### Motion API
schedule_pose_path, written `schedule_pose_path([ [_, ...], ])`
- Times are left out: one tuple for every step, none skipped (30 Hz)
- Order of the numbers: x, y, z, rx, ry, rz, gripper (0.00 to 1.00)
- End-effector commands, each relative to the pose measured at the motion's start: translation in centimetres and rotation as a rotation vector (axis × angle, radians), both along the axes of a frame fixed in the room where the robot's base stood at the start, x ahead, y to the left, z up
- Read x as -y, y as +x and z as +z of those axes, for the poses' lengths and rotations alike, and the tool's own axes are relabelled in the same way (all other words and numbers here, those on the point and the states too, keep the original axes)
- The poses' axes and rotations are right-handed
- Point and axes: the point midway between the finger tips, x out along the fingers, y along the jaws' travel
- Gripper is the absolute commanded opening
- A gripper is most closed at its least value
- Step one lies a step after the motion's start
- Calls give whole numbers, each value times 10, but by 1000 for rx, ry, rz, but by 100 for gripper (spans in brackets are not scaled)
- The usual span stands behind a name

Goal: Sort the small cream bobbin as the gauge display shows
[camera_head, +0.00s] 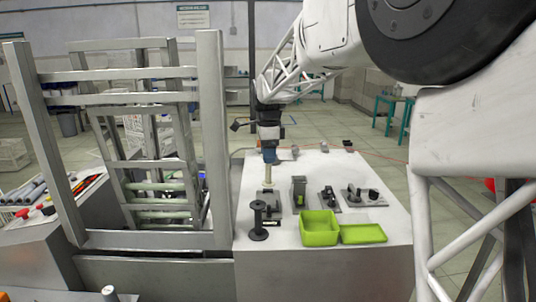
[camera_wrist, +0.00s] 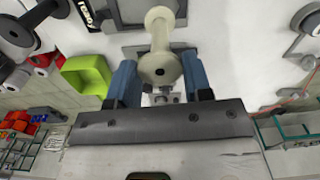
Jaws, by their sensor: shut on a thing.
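My gripper (camera_head: 270,157) is shut on the small cream bobbin (camera_wrist: 160,68), with the blue fingers on either side of it in the wrist view. In the head view the cream bobbin (camera_head: 268,176) hangs upright below the gripper, above a grey fixture (camera_head: 267,201); I cannot tell whether they touch. A dark display with light lettering that seems to read READY (camera_wrist: 86,14) is partly cut off at the top of the wrist view. An open green box (camera_head: 319,238) and a shallow green tray (camera_head: 363,234) stand at the table's front edge.
A black spool (camera_head: 259,220) stands front left on the white table (camera_head: 375,212). Small dark devices (camera_head: 330,197) and (camera_head: 299,192) stand right of the fixture. A tall metal frame (camera_head: 215,140) rises on the left. The table's right side is mostly clear.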

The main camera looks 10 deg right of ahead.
Motion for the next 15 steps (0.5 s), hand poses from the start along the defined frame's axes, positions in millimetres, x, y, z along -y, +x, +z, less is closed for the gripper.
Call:
schedule_pose_path([
  [1,1,1,0,0,6,30],
  [1,2,2,0,0,12,30],
  [2,3,3,0,0,24,30],
  [3,4,4,0,0,33,30],
  [4,5,6,0,0,45,30],
  [6,6,8,0,0,63,30],
  [7,8,9,0,0,79,30],
  [9,9,12,0,0,96,30],
  [12,12,15,1,0,121,30],
  [14,14,17,1,0,143,30],
  [16,16,20,1,0,165,30],
  [19,19,23,0,0,197,30],
  [21,21,27,0,0,222,30],
  [24,23,30,1,0,249,30],
  [27,26,34,1,0,286,30],
])
